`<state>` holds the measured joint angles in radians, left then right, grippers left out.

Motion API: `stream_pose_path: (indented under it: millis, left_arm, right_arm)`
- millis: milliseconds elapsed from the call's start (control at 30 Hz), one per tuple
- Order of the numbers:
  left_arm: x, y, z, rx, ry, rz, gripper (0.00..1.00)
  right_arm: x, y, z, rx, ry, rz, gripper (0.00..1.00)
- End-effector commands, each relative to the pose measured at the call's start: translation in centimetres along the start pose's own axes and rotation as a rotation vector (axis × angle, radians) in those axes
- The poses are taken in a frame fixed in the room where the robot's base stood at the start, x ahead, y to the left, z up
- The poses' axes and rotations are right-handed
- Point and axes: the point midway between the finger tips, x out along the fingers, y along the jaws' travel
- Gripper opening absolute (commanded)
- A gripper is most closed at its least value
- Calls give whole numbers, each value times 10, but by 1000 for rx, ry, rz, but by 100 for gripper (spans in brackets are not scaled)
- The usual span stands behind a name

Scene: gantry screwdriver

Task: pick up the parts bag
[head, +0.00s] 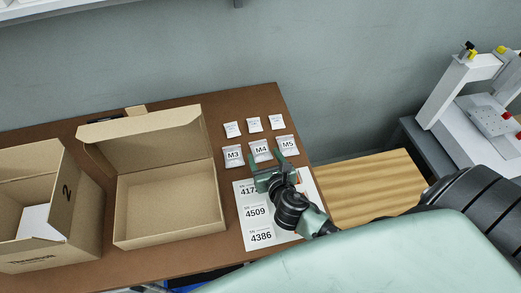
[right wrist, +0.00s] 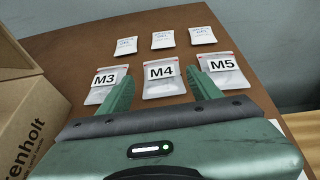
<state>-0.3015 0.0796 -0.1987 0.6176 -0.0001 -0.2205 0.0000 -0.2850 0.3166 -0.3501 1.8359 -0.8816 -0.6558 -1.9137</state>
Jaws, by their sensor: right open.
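Several small parts bags lie in two rows on the brown table. The near row has silver bags marked M3 (head: 233,155), M4 (head: 260,151) and M5 (head: 287,146). The far row has smaller white bags (head: 254,124). My right gripper (head: 267,166) is open and empty at the near edge of the M4 bag. In the right wrist view, the M4 bag (right wrist: 163,77) lies between and just beyond the two green fingers (right wrist: 163,90). The M3 bag (right wrist: 106,84) is beside the left finger and the M5 bag (right wrist: 225,70) beside the right one. My left gripper is not in view.
An open, empty cardboard box (head: 170,205) stands left of the bags. Another box (head: 45,215) with a white item inside is farther left. A number sheet (head: 257,238) lies under my right gripper. A white gantry fixture (head: 447,95) stands at right.

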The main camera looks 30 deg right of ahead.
Motion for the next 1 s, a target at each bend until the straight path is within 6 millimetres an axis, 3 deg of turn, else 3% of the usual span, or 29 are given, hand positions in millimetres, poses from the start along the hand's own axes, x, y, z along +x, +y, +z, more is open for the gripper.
stream_pose_path:
  millis: [233,533,700,733,1000]
  left_arm:
    - [0,-1,-2,1,4,-1,36]
    - [0,-1,-4,2,7,-1,36]
    - [0,-1,-4,2,7,-1,36]
    - [0,-1,-4,2,7,-1,36]
    - [0,-1,-4,3,6,-1,36]
  right_arm:
    - [36,-2,-2,1,-1,0,64]
    - [40,-2,-3,1,0,1,64]
    - [40,-2,-3,1,0,1,16]
    - [40,-2,-3,1,0,1,11]
    - [39,-2,-1,1,0,1,11]
